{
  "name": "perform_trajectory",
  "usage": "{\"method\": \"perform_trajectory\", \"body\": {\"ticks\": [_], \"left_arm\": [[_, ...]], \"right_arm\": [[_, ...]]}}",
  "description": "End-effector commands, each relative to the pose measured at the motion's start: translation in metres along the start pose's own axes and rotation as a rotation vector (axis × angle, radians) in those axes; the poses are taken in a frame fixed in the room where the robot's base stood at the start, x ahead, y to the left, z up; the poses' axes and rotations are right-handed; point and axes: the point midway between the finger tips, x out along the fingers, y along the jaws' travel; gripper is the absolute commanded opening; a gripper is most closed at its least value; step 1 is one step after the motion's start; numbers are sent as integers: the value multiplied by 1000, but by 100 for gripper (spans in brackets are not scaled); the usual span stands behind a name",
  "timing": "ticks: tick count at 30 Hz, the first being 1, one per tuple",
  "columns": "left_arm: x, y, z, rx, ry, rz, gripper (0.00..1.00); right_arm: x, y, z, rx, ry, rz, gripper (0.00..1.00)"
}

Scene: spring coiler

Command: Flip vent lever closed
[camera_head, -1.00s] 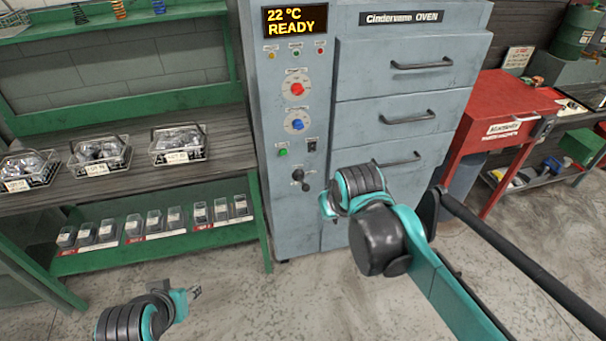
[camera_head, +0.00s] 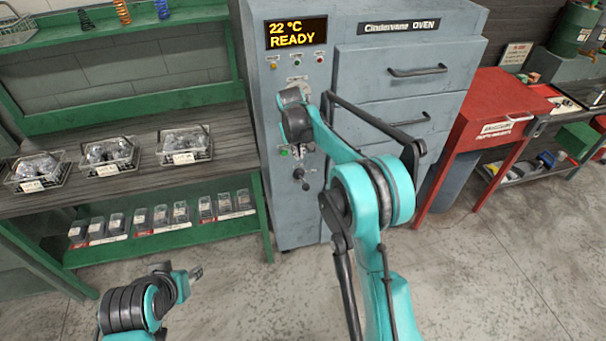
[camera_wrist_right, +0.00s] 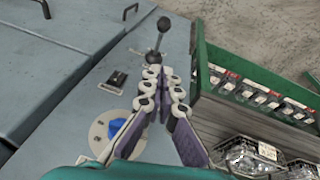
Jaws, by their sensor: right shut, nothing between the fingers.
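The vent lever (camera_head: 304,179) is a black lever with a round knob on the lower front panel of the grey oven (camera_head: 384,73). In the right wrist view the lever (camera_wrist_right: 157,42) stands out from the panel, just beyond my fingertips. My right gripper (camera_wrist_right: 166,76) is shut and empty, with its fingers pointing toward the lever; I cannot tell if they touch its base. In the head view my right wrist covers the dials and hides the fingers. My left gripper (camera_head: 196,273) hangs low at the left, away from the oven; its finger opening is too small to judge.
A blue dial (camera_wrist_right: 117,128) and a black switch (camera_wrist_right: 117,79) are on the panel near my right fingers. A green shelf unit (camera_head: 160,240) with wire baskets (camera_head: 186,145) stands left of the oven. A red cabinet (camera_head: 487,125) stands at the right. The floor in front is clear.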

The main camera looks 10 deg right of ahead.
Motion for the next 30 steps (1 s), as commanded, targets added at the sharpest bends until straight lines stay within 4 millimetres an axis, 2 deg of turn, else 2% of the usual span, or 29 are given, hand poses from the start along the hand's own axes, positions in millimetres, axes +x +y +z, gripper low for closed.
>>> {"method": "perform_trajectory", "body": {"ticks": [6,20,23,30], "left_arm": [[-5,0,-3,0,0,0,40],[-3,0,-2,0,0,0,40],[1,0,1,0,0,0,40],[14,0,10,0,0,0,40]], "right_arm": [[16,-2,-10,-8,-18,6,0],[24,-2,-10,-8,-19,6,0],[37,-2,-10,-8,-19,6,0],[88,-2,-9,-8,-19,6,0]]}}
